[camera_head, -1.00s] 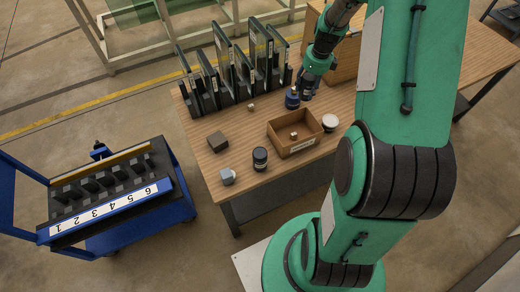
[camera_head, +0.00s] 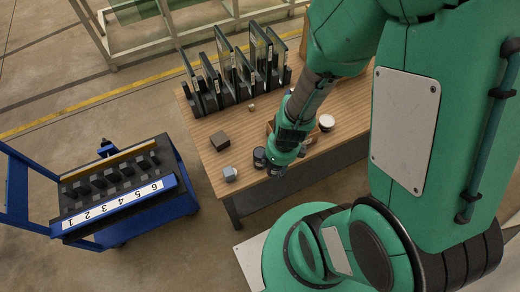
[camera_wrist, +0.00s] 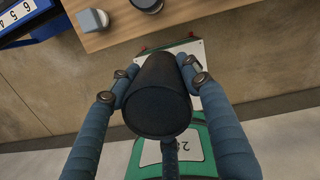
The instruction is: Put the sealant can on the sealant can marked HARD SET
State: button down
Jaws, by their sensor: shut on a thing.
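My gripper (camera_head: 279,165) is in front of the table's near edge in the head view. In the wrist view, my gripper (camera_wrist: 160,72) is shut on a dark sealant can (camera_wrist: 160,100), with a finger on each side. A black can (camera_head: 260,156) stands on the table just left of my gripper in the head view. It shows partly at the top of the wrist view (camera_wrist: 147,5). A can with a pale lid (camera_head: 326,122) stands farther right. I cannot read HARD SET on any can.
The wooden table (camera_head: 235,123) holds a grey block (camera_head: 230,174), a dark block (camera_head: 220,141) and a rack of upright panels (camera_head: 235,75). A wooden box (camera_head: 271,126) is mostly behind my arm. A blue cart (camera_head: 125,190) stands left.

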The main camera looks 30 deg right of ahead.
jog(key=s, duration=0.1)
jog(key=s+a, duration=0.1)
jog(key=s, duration=0.1)
jog(key=shift+s+a, duration=0.15)
jog(key=shift+s, duration=0.15)
jog(key=shift+w, duration=0.15)
send_over(259, 152)
jog(key=shift+f, duration=0.7)
jog(key=shift+f+b, duration=0.35)
jog(key=shift+f, duration=1.4)
jog(key=shift+f, duration=0.1)
